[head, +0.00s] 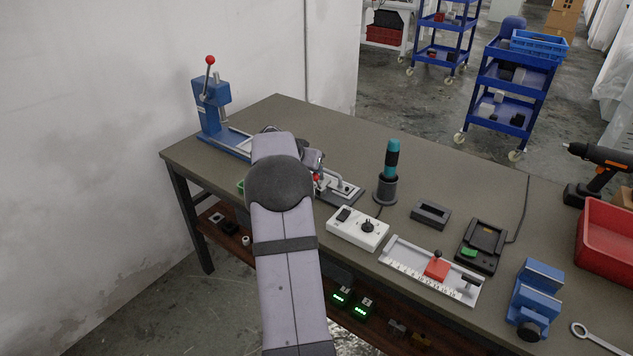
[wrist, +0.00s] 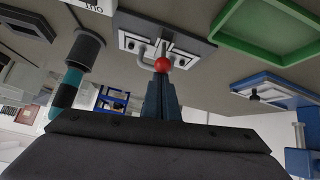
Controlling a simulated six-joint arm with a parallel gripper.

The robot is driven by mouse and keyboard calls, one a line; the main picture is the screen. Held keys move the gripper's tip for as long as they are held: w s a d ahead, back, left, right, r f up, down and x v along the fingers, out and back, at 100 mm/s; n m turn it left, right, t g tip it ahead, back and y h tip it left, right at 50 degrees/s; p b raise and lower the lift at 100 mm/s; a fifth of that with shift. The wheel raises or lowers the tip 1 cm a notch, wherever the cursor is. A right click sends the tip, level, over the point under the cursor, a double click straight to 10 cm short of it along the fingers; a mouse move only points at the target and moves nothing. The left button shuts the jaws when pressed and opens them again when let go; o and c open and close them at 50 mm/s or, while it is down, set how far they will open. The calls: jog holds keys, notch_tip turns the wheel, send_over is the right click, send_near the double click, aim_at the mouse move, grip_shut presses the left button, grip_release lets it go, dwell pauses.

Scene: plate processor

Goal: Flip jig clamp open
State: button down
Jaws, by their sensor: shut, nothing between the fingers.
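The jig clamp (head: 342,188) is a metal toggle clamp on a dark base plate on the bench, just right of my arm in the head view. Its red ball knob (head: 317,177) shows beside my wrist. In the wrist view, which looks upside down, the clamp's plate (wrist: 195,46) is at the top, with the red knob (wrist: 162,64) at the end of its handle. My gripper (wrist: 161,80) is shut and empty, its fingertips pointing at the knob and very close to it. I cannot tell whether they touch. My arm hides part of the clamp in the head view.
A blue press (head: 212,105) stands left at the back. A teal-handled tool in a holder (head: 386,188), a white switch box (head: 357,228) and a white ruled slide (head: 405,262) stand right of the clamp. A green tray (wrist: 222,38) lies beside the clamp. The back of the bench is clear.

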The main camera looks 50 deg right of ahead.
jog(key=a+f+h+b, duration=0.1)
jog(key=h+b, duration=0.1)
jog(key=b, duration=1.1)
jog(key=a+f+h+b, duration=0.1)
jog(key=a+h+b, duration=0.1)
jog(key=b, duration=1)
jog(key=shift+a+f+h+b, duration=0.3)
jog(key=shift+f+h+b, duration=0.1)
jog(key=a+f+h+b, duration=0.2)
jog(key=h+b, duration=0.1)
jog(key=b, duration=1.1)
jog(key=shift+a+b, duration=0.2)
jog(key=shift+b, duration=0.65)
jog(key=shift+a+f+b, duration=0.15)
jog(key=shift+f+b, duration=0.1)
jog(key=shift+b, duration=0.65)
jog(key=shift+f, duration=0.2)
notch_tip(320, 180, up, 5)
jog(key=d+p, duration=0.1)
jog(key=p, duration=0.4)
jog(key=a+b, duration=0.1)
jog(key=a, duration=0.9)
jog(key=shift+f+b, duration=0.2)
jog(key=shift+b, duration=0.2)
